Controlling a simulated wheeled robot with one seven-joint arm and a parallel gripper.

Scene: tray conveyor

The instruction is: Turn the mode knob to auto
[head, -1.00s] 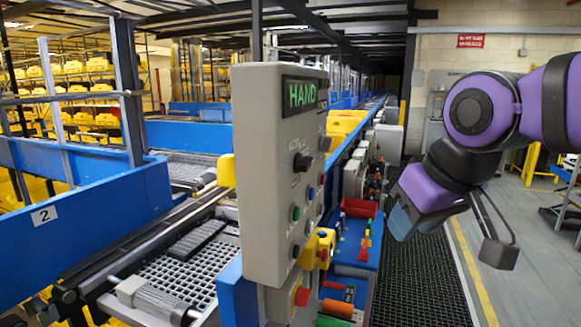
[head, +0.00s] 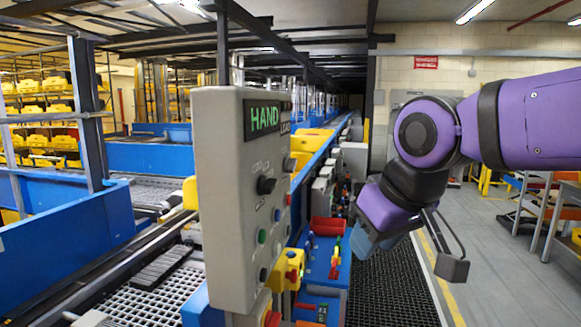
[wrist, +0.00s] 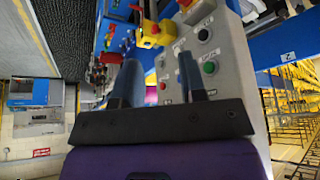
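The mode knob (head: 266,185) is a black knob on the front of a grey control panel (head: 222,230). A green display (head: 263,118) above it reads HAND. The labels around the knob are too small to read. My gripper (head: 362,238) is to the right of the panel and lower than the knob, apart from it. In the wrist view, the two dark blue fingers (wrist: 157,62) are spread with nothing held between them.
Below the display are a green button (head: 262,236), a blue button (head: 277,215) and other small controls. A yellow box with a red button (head: 291,275) sits beside the panel's lower edge. A blue conveyor rail runs behind.

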